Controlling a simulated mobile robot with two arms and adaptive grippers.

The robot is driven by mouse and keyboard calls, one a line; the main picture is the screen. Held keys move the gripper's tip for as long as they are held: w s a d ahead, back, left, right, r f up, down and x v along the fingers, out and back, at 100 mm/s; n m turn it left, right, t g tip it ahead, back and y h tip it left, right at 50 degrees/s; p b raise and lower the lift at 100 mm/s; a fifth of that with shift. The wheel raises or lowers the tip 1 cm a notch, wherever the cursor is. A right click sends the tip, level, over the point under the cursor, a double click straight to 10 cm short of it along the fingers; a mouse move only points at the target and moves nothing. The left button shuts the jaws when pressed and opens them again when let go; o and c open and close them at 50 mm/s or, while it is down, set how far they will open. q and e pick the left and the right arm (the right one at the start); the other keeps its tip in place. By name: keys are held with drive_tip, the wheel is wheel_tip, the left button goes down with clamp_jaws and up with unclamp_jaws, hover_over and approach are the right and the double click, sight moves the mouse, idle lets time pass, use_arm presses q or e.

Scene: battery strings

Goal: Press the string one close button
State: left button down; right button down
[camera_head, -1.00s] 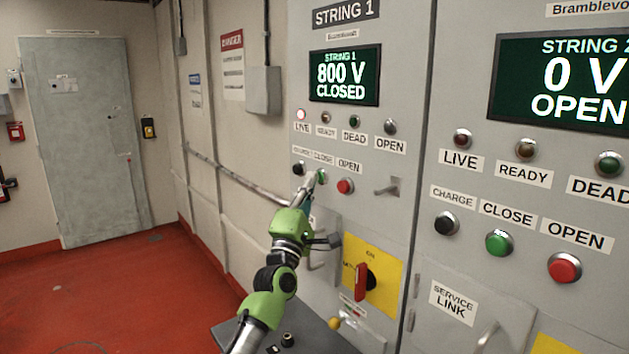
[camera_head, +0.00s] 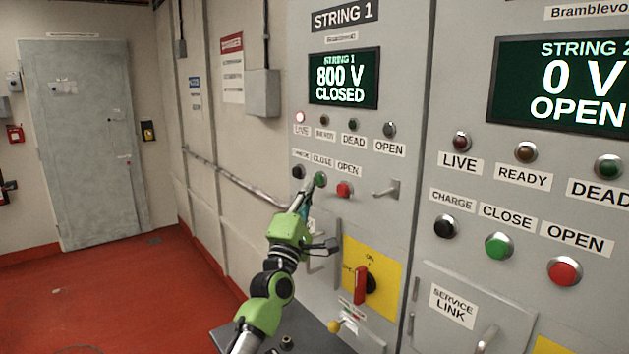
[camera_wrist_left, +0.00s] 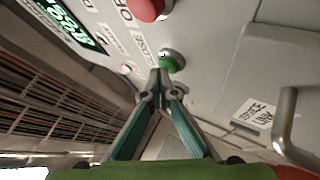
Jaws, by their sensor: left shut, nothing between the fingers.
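The green string one close button (camera_head: 320,180) sits below its CLOSE label on the left cabinet, between the black charge button (camera_head: 299,171) and the red open button (camera_head: 344,189). The string one display (camera_head: 343,77) reads 800 V CLOSED, and the LIVE lamp (camera_head: 300,117) glows red. My left gripper (camera_head: 304,189) is shut and empty, its tips just below the close button. In the left wrist view my left gripper (camera_wrist_left: 159,75) points at the green close button (camera_wrist_left: 171,62); I cannot tell whether they touch. My right gripper is not in view.
A handle (camera_head: 388,189) sticks out right of the open button. A red rotary switch (camera_head: 361,285) on a yellow plate is below. The string two panel (camera_head: 500,160) stands at right, showing 0 V OPEN.

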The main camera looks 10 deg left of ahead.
use_arm(q)
drive_tip(key=s+a, duration=0.1)
drive_tip(key=s, duration=0.1)
drive_tip(key=s+a+p, duration=0.1)
drive_tip(key=s+a, duration=0.1)
drive_tip(key=shift+a, duration=0.15)
drive_tip(key=shift+f, duration=0.15)
idle(0.5)
